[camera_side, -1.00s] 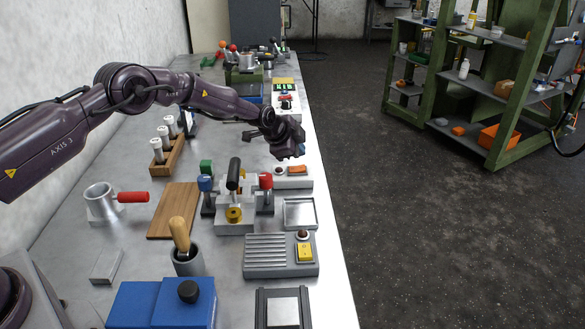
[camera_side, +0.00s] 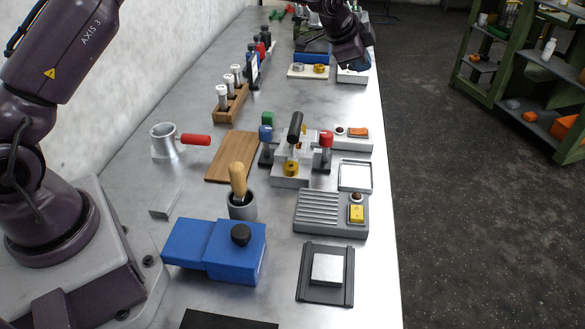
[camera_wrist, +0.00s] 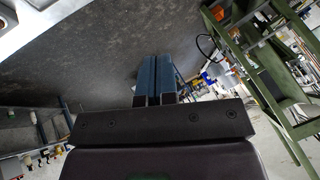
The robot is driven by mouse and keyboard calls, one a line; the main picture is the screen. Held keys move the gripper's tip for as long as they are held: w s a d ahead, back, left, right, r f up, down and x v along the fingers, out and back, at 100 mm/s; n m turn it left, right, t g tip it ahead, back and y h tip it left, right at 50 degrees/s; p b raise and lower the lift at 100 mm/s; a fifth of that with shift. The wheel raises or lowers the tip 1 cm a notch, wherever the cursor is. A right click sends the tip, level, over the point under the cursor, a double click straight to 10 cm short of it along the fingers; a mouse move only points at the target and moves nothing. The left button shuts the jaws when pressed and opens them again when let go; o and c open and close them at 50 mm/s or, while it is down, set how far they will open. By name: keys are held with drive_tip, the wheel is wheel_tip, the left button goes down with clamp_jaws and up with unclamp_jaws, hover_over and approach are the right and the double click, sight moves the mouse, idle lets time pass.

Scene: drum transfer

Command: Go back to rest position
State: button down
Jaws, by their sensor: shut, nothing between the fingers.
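My gripper (camera_side: 358,68) is at the top of the side view, over the far part of the bench, above a white device. In the wrist view its two blue fingers (camera_wrist: 155,80) lie side by side, shut with nothing between them. The fingertips point away from the bench tools, and the wrist view shows mostly dark floor and shelving beyond them. Part of my arm between shoulder and gripper is out of the side view.
The bench (camera_side: 265,290) carries a blue box (camera_side: 215,248), a grey ribbed unit (camera_side: 330,213), a wooden board (camera_side: 232,157), a metal cup with a red handle (camera_side: 165,142) and a wooden rack (camera_side: 231,102). A green shelf (camera_side: 500,70) stands across the floor at right.

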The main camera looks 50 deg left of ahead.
drive_tip(key=s+d+r+n, duration=0.1)
drive_tip(key=s+r+n, duration=0.3)
drive_tip(key=s+r, duration=1.2)
drive_tip(key=s+f+n+g, duration=0.1)
drive_tip(key=s+f+n, duration=0.1)
drive_tip(key=s, duration=1.1)
drive_tip(key=s+f+n, duration=0.2)
drive_tip(key=s+n, duration=0.1)
drive_tip(key=s, duration=1)
drive_tip(key=shift+d+g+y, duration=0.2)
drive_tip(key=shift+g+y, duration=0.1)
drive_tip(key=shift+g, duration=0.1)
